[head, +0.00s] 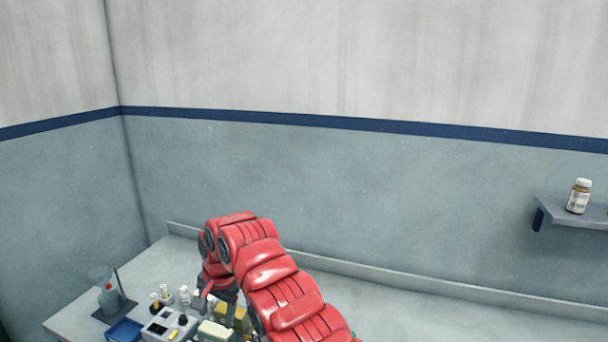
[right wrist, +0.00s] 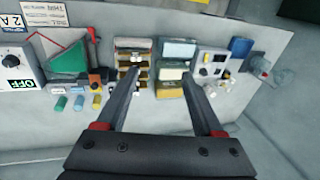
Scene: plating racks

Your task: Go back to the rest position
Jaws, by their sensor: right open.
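My right arm is red and reaches over the bench from the lower right in the head view. Its gripper (head: 224,294) points down near the cluster of bench items and is partly hidden by the arm. In the right wrist view the two dark fingers of the right gripper (right wrist: 161,76) stand wide apart with nothing held between them. Small racks (right wrist: 132,68) with yellowish and white parts lie beyond the fingertips. My left gripper is in neither view.
A grey box with a knob (right wrist: 210,64), a blue tray (head: 124,330) and a beaker on a stand (head: 107,299) are on the bench. An OFF-labelled box (right wrist: 14,70) and several small bottles show in the wrist view. A wall shelf (head: 577,212) holds a bottle (head: 579,196). The bench's right side looks clear.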

